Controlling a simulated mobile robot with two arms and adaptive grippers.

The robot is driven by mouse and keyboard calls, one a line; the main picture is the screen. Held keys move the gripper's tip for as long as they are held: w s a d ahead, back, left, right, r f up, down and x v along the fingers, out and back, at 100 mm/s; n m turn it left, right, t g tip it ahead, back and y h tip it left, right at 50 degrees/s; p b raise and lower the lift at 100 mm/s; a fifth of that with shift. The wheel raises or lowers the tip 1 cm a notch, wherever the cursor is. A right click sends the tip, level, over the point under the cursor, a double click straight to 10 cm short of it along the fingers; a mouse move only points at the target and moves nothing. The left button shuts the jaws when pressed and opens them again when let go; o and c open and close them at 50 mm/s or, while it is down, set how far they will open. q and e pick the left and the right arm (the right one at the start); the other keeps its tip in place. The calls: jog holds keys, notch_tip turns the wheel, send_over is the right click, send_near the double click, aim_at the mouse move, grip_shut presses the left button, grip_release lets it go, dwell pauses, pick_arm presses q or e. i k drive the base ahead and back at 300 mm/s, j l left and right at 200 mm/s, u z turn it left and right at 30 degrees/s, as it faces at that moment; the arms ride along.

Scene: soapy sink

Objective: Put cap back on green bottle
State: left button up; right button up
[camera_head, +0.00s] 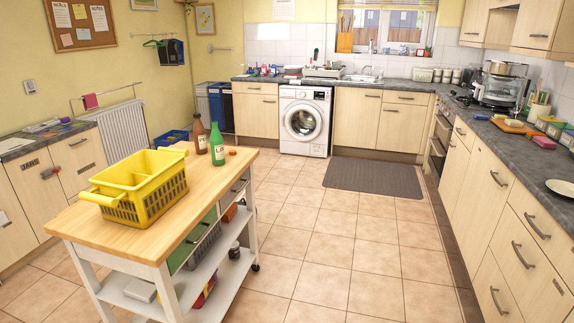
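A green bottle (217,146) with a pale label stands upright near the far end of the wooden-topped kitchen trolley. A brown bottle (200,135) stands upright just left of it. The green bottle's mouth is too small to make out clearly. Neither of my grippers shows in the head view.
A yellow basket (139,185) stands on the near left part of the trolley top (110,232). The tiled floor (330,250) right of the trolley is clear. Counters run along the back and right, with a dark mat (373,179) before the back cabinets.

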aim_at(216, 142)
jog(key=i+l+u, duration=0.35)
jog(key=i+u, duration=0.15)
jog(key=i, duration=0.2)
jog(key=u, duration=0.5)
jog(key=i+l+u, duration=0.1)
jog(key=l+u, duration=0.15)
jog(key=u, duration=0.15)
jog(key=i+l+u, duration=0.1)
jog(key=l+u, duration=0.2)
jog(key=u, duration=0.15)
jog(key=l+u, duration=0.5)
jog(key=l, duration=0.4)
jog(key=l+u, duration=0.15)
jog(key=l, duration=0.4)
jog(key=l+u, duration=0.1)
jog(key=l, duration=0.4)
jog(key=k+l+u, duration=0.15)
jog(key=l, duration=0.35)
jog(key=l+u, duration=0.1)
jog(key=l, duration=0.4)
jog(key=k+l+u, duration=0.1)
jog(key=l, duration=0.4)
jog(key=k+l, duration=0.1)
jog(key=l, duration=0.25)
jog(key=k+l, duration=0.1)
jog(key=l, duration=0.25)
